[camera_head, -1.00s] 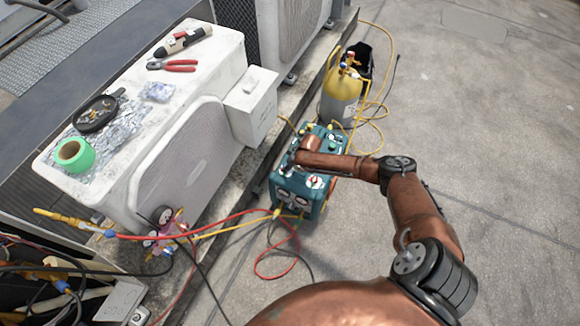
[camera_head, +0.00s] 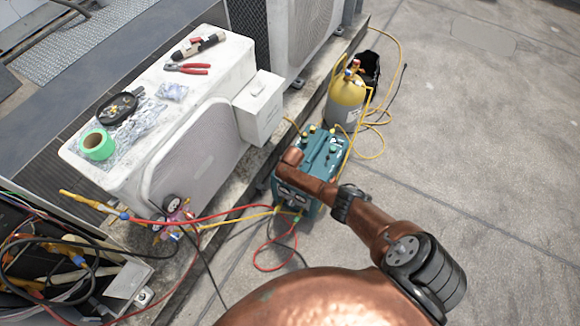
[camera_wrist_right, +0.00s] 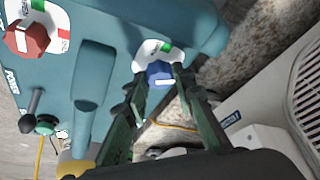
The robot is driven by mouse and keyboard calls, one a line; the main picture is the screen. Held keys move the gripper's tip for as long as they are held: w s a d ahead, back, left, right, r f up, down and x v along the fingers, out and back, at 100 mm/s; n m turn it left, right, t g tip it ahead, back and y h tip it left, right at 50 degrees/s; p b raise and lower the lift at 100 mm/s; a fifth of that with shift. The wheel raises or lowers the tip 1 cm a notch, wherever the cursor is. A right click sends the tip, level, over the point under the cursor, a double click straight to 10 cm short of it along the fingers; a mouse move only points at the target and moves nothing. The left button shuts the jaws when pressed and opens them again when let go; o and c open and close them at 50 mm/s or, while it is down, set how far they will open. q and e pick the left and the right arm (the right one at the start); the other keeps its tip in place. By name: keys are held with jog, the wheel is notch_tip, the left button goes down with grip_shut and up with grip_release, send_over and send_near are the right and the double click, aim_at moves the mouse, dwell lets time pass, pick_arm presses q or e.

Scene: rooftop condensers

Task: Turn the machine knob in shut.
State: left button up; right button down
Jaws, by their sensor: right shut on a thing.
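The teal machine (camera_head: 322,152) stands on the ground beside the white condenser in the head view. My right arm reaches over its near side and hides its front knobs there. In the right wrist view, the machine body (camera_wrist_right: 105,35) fills the upper left. A blue knob (camera_wrist_right: 158,70) sits on a white dial plate with green and red marks. My right gripper (camera_wrist_right: 160,78) has its two dark fingers on either side of this knob, shut on it. A red knob (camera_wrist_right: 27,38) on a similar plate is at the far left, clear of the fingers. My left gripper is out of view.
The white condenser (camera_head: 190,150) carries pliers (camera_head: 187,68), green tape (camera_head: 97,145) and a dark tray (camera_head: 117,108). A yellow-topped cylinder (camera_head: 345,100) stands behind the machine. Red and yellow hoses (camera_head: 250,213) run along the front. Open concrete (camera_head: 480,130) lies to the right.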

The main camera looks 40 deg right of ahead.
jog(key=m, duration=0.2)
jog(key=shift+a+f+m+g+h, duration=0.1)
jog(key=shift+a+m+g+h, duration=0.1)
jog(key=shift+m+g+h, duration=0.15)
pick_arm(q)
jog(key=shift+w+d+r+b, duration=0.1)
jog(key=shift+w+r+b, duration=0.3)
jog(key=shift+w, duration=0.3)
pick_arm(e)
jog(key=shift+w+d+m+g+h, duration=0.1)
jog(key=shift+m+g+h, duration=0.2)
jog(key=shift+m, duration=0.85)
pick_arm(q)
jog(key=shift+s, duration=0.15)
pick_arm(e)
jog(key=c, duration=1.6)
grip_release()
jog(key=shift+a+r, duration=0.25)
jog(key=shift+r, duration=0.2)
jog(key=v, duration=1.1)
jog(key=shift+r, duration=0.1)
